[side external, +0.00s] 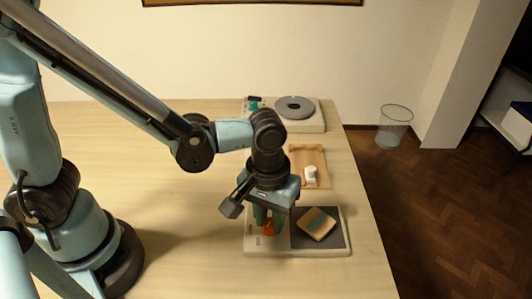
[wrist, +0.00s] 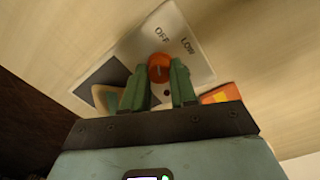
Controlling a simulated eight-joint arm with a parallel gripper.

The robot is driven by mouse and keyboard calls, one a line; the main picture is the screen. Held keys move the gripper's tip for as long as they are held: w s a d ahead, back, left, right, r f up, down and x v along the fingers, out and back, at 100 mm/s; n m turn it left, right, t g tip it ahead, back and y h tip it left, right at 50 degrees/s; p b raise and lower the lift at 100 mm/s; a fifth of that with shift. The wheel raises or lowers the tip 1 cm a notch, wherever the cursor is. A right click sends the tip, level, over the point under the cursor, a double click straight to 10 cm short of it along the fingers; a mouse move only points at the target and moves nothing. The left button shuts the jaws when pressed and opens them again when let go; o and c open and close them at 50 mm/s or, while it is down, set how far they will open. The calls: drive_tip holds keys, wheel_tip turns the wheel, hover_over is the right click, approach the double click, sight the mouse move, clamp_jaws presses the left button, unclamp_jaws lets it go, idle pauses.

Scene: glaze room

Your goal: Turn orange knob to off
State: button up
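The orange knob (wrist: 159,66) is on the white panel of a hot-plate-like device (wrist: 203,62). In the wrist view, OFF is printed just above the knob and LOW to its upper right. A small mark shows on the knob, but which label it points to is unclear. My gripper (wrist: 160,72) has its two green fingers on either side of the knob, close against its edges, with little or no gap visible. In the side view, my gripper (side external: 261,218) points down over the left part of the device (side external: 272,251), and the knob (side external: 267,229) shows between the fingers.
Behind are a brown tray (side external: 322,160) with a white object (side external: 311,174) and a white device with a grey disc (side external: 294,107).

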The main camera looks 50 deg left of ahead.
sight(268, 221)
drive_tip(key=o, duration=0.5)
drive_tip(key=shift+c, duration=0.2)
drive_tip(key=shift+r, duration=0.1)
wheel_tip(268, 221, up, 12)
drive_tip(key=shift+a, duration=0.2)
drive_tip(key=shift+s, duration=0.1)
drive_tip(key=w+a+f+m+t, duration=0.1)
drive_tip(key=a+m+t, duration=0.2)
drive_tip(key=a+t, duration=0.4)
drive_tip(key=a, duration=0.9)
drive_tip(key=shift+w+a+f+m, duration=0.15)
drive_tip(key=shift+w+a+m, duration=0.05)
drive_tip(key=shift+m, duration=0.2)
